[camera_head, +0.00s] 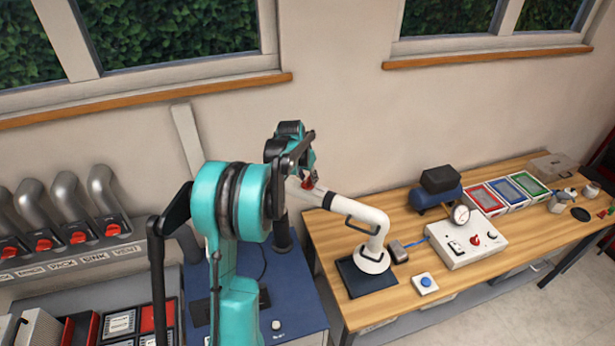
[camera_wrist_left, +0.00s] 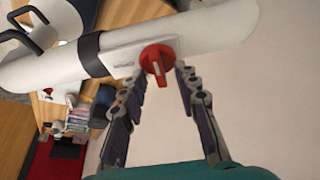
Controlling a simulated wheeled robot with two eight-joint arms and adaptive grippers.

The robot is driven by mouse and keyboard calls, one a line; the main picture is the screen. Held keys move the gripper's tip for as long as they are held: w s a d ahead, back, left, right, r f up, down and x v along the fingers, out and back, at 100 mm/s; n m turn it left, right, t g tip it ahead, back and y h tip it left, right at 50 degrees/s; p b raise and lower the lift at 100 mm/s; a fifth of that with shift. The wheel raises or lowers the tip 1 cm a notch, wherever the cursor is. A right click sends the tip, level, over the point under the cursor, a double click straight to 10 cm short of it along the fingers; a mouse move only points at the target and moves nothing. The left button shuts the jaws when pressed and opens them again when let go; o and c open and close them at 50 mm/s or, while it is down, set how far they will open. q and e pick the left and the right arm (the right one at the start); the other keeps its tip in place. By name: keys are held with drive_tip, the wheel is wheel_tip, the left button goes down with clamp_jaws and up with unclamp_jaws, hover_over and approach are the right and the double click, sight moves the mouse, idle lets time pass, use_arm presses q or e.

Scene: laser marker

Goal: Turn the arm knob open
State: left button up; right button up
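The white jointed arm (camera_head: 350,210) stands on a dark base plate on the wooden bench. Its red knob (camera_head: 308,184) is near the arm's upper left end, partly covered by my left gripper. In the left wrist view the knob (camera_wrist_left: 158,60) is a round red disc with a raised grip bar, with small dark lettering beside it on the white tube (camera_wrist_left: 210,30). My left gripper (camera_wrist_left: 158,74) is open, with one fingertip to each side of the knob's lower part; I cannot tell whether they touch it. My right gripper is not in view.
Grey ducts with red handles (camera_head: 43,244) line the left wall. A blue cabinet (camera_head: 296,306) stands beside the bench.

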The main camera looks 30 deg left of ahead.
use_arm(q)
clamp_jaws()
drive_tip(key=n+y+b, duration=0.1)
drive_tip(key=n+b, duration=0.1)
drive_tip(key=n, duration=0.1)
drive_tip(key=shift+f, duration=0.1)
drive_tip(key=n+y+b, duration=0.1)
drive_tip(key=n, duration=0.1)
drive_tip(key=n+g+b, duration=0.1)
drive_tip(key=n, duration=0.2)
drive_tip(key=shift+w+d+y, duration=0.1)
drive_tip(key=shift+y, duration=0.3)
drive_tip(key=n+g, duration=0.1)
drive_tip(key=n, duration=0.1)
drive_tip(key=n+g+y+b, duration=0.1)
drive_tip(key=n, duration=0.2)
drive_tip(key=shift+w, duration=0.1)
drive_tip(key=shift+n+g, duration=0.9)
drive_tip(key=shift+n, duration=1.5)
